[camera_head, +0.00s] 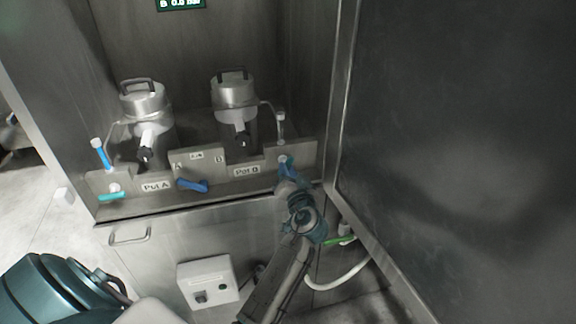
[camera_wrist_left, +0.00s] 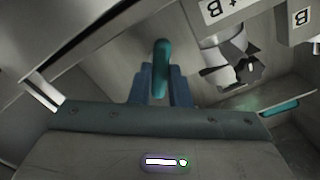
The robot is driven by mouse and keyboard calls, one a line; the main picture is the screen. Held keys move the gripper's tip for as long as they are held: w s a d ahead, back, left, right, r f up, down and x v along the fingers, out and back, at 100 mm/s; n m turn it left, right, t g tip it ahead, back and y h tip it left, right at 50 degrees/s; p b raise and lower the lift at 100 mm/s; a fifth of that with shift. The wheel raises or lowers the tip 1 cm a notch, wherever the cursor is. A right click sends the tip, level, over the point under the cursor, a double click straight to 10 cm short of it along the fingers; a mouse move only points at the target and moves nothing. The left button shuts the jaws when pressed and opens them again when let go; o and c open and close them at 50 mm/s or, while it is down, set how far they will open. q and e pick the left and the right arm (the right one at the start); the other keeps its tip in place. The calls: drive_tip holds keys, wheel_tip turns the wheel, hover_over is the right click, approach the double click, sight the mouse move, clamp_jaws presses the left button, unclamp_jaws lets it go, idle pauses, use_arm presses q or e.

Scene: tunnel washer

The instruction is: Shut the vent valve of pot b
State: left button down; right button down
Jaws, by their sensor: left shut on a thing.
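Pot B (camera_head: 235,100) is a steel pot with a black-handled lid, on the right side of the bay behind the "Pot B" label (camera_head: 247,171). Its vent valve is at the right end of the front panel, with a teal handle that is mostly hidden by my gripper in the head view. My left gripper (camera_head: 286,170) is at this valve. In the left wrist view, the teal handle (camera_wrist_left: 161,62) stands between the two blue fingers of the left gripper (camera_wrist_left: 161,85), which are shut on it. The valve's exact angle is hard to tell. My right gripper is not in view.
Pot A (camera_head: 143,100) stands to the left, with a teal handle (camera_head: 111,196) at its panel end. A blue lever (camera_head: 193,185) sits between the labels. A large dark door (camera_head: 460,130) stands close on the right. A white control box (camera_head: 207,281) is below.

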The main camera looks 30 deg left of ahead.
use_arm(q)
drive_tip(key=shift+r+m+p, duration=0.15)
drive_tip(key=shift+m+p, duration=1.25)
drive_tip(key=shift+p, duration=0.9)
drive_tip(key=m+p, duration=0.2)
drive_tip(key=m, duration=0.2)
drive_tip(key=shift+m+p, duration=0.3)
drive_tip(key=shift+m, duration=0.1)
drive_tip(key=shift+m+p, duration=0.65)
drive_tip(key=shift+m, duration=0.45)
drive_tip(key=shift+f+m+p, duration=0.2)
drive_tip(key=shift+m+p, duration=0.35)
drive_tip(key=shift+m, duration=0.75)
drive_tip(key=c, duration=0.6)
unclamp_jaws()
